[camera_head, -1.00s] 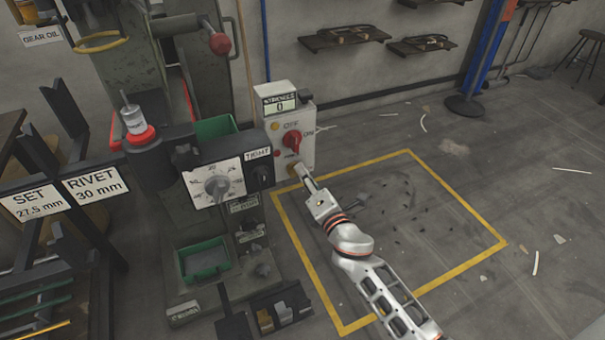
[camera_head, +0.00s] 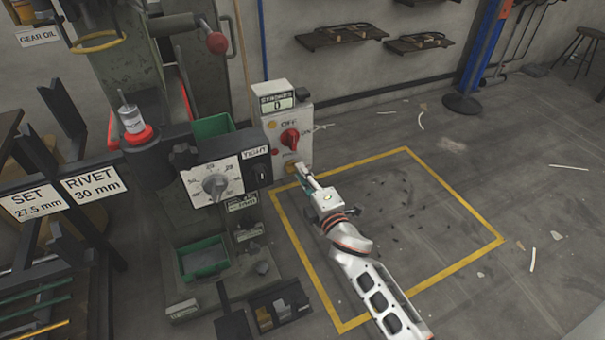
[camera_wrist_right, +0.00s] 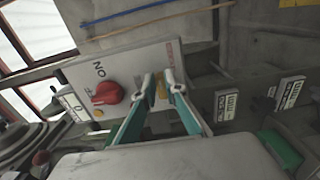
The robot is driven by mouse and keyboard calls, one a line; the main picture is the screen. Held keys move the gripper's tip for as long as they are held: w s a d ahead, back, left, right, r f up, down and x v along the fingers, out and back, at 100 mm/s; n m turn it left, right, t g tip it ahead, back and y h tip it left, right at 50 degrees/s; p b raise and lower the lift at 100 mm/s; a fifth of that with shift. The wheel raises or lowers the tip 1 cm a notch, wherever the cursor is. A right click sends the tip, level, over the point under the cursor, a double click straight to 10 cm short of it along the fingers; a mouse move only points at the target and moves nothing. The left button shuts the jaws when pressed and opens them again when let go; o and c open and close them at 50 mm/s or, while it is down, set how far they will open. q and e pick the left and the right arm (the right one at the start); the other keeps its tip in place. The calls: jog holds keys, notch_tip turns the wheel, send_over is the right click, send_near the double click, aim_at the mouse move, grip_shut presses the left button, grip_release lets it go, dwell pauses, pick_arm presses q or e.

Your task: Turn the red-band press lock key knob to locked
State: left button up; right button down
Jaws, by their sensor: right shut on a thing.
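The press control box (camera_head: 303,118) is a grey-white box beside the press, with a counter reading 0. A red rotary switch (camera_head: 289,138) with an OFF mark above it is on its face; it also shows in the wrist view (camera_wrist_right: 106,93). Below it, at the box's lower end, is a small yellow knob (camera_wrist_right: 161,90), which I take for the lock key knob. My right gripper (camera_head: 303,172) reaches this lower end, its two fingers (camera_wrist_right: 159,82) closed about the yellow knob. The fingers partly hide the knob, so its turn mark cannot be read. My left gripper is not in view.
Open floor inside a yellow outline (camera_head: 405,205) lies to the right.

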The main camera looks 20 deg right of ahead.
jog(key=c, duration=2.1)
grip_release()
jog(key=shift+s, duration=0.1)
jog(key=s, duration=1.2)
jog(key=shift+d, duration=0.15)
